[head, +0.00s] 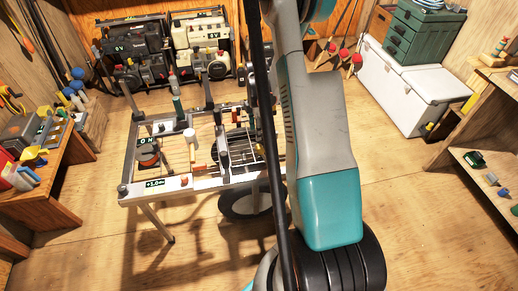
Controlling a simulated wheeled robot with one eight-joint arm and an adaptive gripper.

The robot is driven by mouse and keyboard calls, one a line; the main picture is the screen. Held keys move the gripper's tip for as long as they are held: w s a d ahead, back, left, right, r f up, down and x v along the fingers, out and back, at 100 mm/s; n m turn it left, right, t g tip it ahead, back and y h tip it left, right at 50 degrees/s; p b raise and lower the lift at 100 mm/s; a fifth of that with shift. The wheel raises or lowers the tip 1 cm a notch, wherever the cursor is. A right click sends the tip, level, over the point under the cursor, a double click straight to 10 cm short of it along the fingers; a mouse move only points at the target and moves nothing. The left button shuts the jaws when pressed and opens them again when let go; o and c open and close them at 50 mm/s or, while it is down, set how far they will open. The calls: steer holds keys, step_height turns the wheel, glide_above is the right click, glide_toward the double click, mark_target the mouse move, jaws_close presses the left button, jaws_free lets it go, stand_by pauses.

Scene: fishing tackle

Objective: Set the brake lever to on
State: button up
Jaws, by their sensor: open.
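A metal-framed cart (172,184) with a wooden top stands left of my arm. I cannot tell for sure which part of it is the brake lever. A small orange-handled piece (199,167) lies near its front edge. A round orange-and-dark part (148,160) sits at its left, beside a dark label (146,140) with light letters too small to read surely. A white upright cylinder (190,140) stands in the middle. My grey and teal arm crosses the picture and hides the cart's right side. I cannot make out my gripper.
Machines (135,50) stand along the back wall. A workbench (60,170) is at the left, a white cooler (410,90) with a green box (425,35) at back right, and a shelf (490,155) at right. The floor in front of the cart is clear.

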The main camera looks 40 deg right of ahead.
mark_target(259, 146)
steer(key=f+b, duration=0.1)
steer(key=f, duration=0.4)
steer(key=f+b, duration=0.2)
steer(key=f, duration=0.4)
steer(key=shift+s+a+f+b, duration=0.15)
steer(key=shift+s+f+b, duration=0.05)
steer(key=shift+b, duration=0.1)
jaws_close()
